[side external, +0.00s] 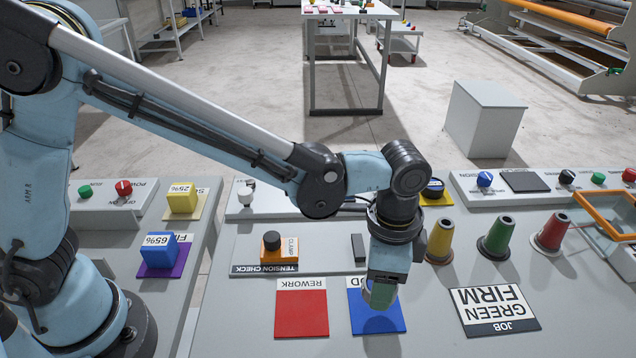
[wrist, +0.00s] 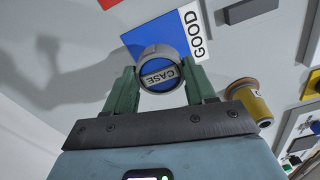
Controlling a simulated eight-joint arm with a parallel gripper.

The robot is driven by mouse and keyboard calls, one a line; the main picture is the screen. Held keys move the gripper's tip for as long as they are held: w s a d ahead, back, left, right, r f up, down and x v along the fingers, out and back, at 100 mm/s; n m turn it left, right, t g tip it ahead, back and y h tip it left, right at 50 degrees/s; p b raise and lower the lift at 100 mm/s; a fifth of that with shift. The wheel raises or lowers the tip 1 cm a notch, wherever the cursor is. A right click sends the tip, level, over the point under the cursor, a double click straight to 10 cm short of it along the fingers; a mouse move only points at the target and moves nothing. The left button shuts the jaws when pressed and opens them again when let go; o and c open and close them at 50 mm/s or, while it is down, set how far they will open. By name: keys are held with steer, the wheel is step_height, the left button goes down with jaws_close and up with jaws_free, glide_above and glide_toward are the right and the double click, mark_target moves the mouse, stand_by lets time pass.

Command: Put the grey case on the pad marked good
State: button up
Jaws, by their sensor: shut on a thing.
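The grey case (wrist: 162,68) is a short round piece with a grey rim and a blue face labelled CASE. My gripper (wrist: 160,85) is shut on it, with one green finger on each side.
The red REWORK pad (side external: 302,312) lies left of the blue pad, empty. Yellow (side external: 440,242), green (side external: 495,238) and red (side external: 551,234) cones stand to the right. A GREEN FIRM job card (side external: 496,310) lies in front of them. A tension check block (side external: 279,250) stands behind the red pad.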

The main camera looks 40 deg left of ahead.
steer(key=shift+f, duration=1.95)
steer(key=shift+f, duration=0.1)
steer(key=o, duration=1.1)
